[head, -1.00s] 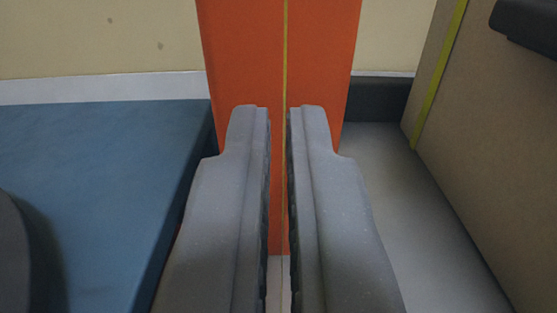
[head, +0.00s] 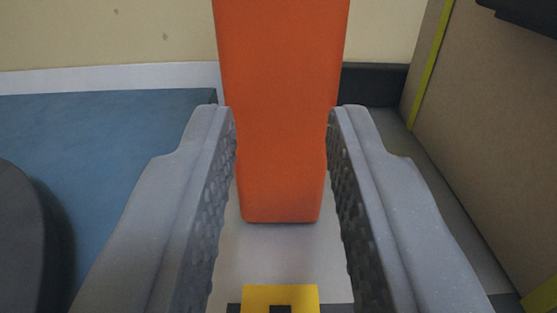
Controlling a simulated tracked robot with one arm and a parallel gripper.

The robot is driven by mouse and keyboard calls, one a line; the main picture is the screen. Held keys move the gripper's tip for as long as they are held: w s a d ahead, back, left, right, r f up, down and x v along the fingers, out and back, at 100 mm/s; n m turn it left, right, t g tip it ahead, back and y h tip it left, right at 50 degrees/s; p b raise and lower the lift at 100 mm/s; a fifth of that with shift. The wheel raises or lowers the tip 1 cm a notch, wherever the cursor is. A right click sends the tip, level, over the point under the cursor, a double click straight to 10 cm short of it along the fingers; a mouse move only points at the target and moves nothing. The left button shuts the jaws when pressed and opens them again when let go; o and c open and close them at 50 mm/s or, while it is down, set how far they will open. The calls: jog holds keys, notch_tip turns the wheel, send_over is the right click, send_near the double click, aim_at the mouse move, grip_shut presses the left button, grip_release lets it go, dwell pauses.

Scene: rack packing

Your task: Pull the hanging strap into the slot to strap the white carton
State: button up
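My gripper (head: 281,118) is open, its two grey fingers spread wide with textured inner faces. A wide orange strip (head: 281,60), which looks like the hanging strap, comes down from the top and ends in a rounded lower edge. It shows in the gap between my fingers; I cannot tell whether it is between the fingertips or just beyond them. A yellow block with a dark notch (head: 255,297) shows at the bottom centre, perhaps the slot. A pale surface (head: 281,255) lies between the strip and the block; I cannot tell whether it is the white carton.
A blue flat surface (head: 110,140) lies left, with a dark rounded object (head: 20,230) at the left edge. A brown carton (head: 490,120) with a yellow-green strip (head: 432,65) stands close on the right. A cream wall (head: 100,40) is behind.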

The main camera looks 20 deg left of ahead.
jog(key=p+v, duration=0.2)
jog(key=v, duration=0.9)
jog(key=shift+s, duration=0.35)
jog(key=shift+d, duration=0.1)
